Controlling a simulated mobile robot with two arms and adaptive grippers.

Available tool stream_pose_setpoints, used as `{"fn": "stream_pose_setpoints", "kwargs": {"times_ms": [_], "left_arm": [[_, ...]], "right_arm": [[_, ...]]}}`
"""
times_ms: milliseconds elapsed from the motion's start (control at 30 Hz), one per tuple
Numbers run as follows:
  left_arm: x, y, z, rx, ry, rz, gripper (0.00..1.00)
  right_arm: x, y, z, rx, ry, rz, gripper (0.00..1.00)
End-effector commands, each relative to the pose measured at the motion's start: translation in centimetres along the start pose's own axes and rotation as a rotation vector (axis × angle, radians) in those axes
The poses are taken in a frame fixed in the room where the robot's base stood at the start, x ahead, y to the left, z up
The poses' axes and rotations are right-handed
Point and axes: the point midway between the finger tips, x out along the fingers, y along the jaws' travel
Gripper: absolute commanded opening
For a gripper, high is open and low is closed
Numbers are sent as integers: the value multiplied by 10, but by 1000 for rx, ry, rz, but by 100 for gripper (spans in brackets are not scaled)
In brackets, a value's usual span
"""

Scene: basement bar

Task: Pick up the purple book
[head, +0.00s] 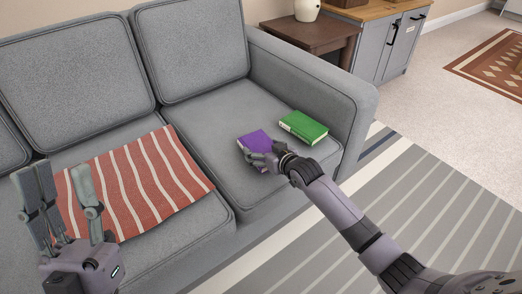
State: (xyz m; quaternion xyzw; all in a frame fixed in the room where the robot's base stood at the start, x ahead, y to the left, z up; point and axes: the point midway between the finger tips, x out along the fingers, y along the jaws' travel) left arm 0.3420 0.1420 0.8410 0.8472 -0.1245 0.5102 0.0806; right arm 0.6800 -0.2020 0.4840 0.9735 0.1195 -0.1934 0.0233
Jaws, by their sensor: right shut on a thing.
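The purple book (254,140) is at the front of the grey sofa's right seat cushion. My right gripper (265,157) is at the book's near right edge and is shut on it. The fingers hide part of the book's near side. I cannot tell whether the book is lifted off the cushion. My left gripper (66,200) is at the lower left, fingers up and spread apart, open and empty in front of the sofa.
A green book (304,127) lies just right of the purple book, near the sofa's armrest (330,92). A red striped blanket (140,180) covers the left part of the seat. A wooden side table (312,35) with a white vase (307,10) stands behind the armrest.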

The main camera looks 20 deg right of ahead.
Motion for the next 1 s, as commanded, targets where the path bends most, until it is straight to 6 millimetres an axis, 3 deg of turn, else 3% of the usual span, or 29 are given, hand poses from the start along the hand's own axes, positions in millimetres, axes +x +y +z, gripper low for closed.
{"fn": "stream_pose_setpoints", "kwargs": {"times_ms": [367, 767, 1000], "left_arm": [[0, 0, 0, 0, -1, 0, 40], [2, 0, 3, 0, -19, 0, 40], [1, -3, 34, 8, -190, -6, 40]], "right_arm": [[0, 0, 1, -2, -2, 1, 42], [-1, 1, -4, -2, 1, 1, 42], [-8, 1, -20, -2, 4, 1, 42]]}}
